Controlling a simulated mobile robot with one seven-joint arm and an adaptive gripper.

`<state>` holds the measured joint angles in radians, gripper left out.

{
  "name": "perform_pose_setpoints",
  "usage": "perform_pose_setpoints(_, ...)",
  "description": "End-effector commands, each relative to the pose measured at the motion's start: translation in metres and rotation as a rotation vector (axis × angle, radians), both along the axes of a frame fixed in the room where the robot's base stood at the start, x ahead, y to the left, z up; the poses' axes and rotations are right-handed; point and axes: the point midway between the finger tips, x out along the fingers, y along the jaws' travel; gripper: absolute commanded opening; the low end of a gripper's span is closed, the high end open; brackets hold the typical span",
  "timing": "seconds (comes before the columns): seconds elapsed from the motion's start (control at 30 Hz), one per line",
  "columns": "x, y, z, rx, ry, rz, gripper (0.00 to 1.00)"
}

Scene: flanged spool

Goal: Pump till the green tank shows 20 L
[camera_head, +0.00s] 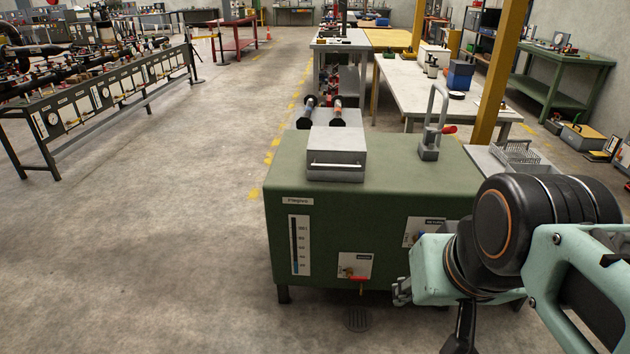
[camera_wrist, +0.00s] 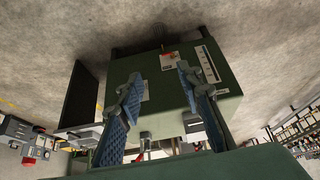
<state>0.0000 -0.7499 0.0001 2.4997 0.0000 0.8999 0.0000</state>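The green tank (camera_head: 340,212) stands at the centre of the head view and fills the middle of the wrist view (camera_wrist: 160,90). Its front has a white level gauge (camera_head: 300,245) with a narrow dark-and-blue column; the level is too small to read. The gauge also shows in the wrist view (camera_wrist: 207,62). A red-handled tap (camera_head: 358,280) sits low on the front. A grey upright lever device (camera_head: 431,150) with a red grip (camera_head: 449,129) stands on top. My gripper (camera_wrist: 158,75) is open, its blue-padded fingers apart and empty, in front of the tank's right side.
A grey box with a handle (camera_head: 336,155) sits on the tank top, with two black-ended rollers (camera_head: 323,112) behind it. A floor drain (camera_head: 357,319) lies in front. Workbenches stand behind and to the right; a gauge bench (camera_head: 100,95) is left. The floor to the left is clear.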

Motion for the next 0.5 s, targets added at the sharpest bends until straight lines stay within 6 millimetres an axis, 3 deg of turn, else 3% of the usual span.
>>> perform_pose_setpoints(0.27, 0.0, 0.0, 0.001, 0.0, 0.0, 0.0, 0.33)
perform_pose_setpoints(0.5, 0.0, 0.0, 0.011, 0.0, 0.0, 0.0, 0.08)
